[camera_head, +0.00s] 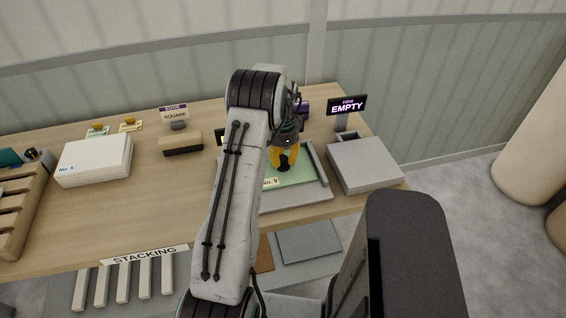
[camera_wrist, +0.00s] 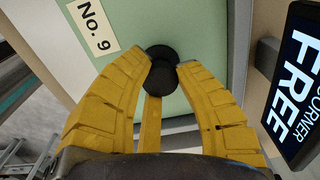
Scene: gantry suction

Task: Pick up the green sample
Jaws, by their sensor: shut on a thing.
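The green sample is a flat pale green sheet (camera_head: 301,174) with a "No. 9" label, at a grey tray (camera_head: 313,198) on the table's right part. In the wrist view the green sheet (camera_wrist: 205,22) fills the upper middle. My gripper (camera_head: 284,153) is over the sheet, its yellow fingers pointing down. In the wrist view its fingertips (camera_wrist: 162,62) close on a black round knob (camera_wrist: 160,78) at the sheet's face. I cannot tell whether the sheet touches the tray. My arm hides the tray's left part.
A grey box (camera_head: 364,168) with an "EMPTY" sign (camera_head: 347,105) stands right of the tray. A white stack (camera_head: 95,160), a dark-based block (camera_head: 181,143) and a "SQUARE" sign (camera_head: 174,114) are to the left. A wooden rack (camera_head: 22,210) is at far left. The middle table is clear.

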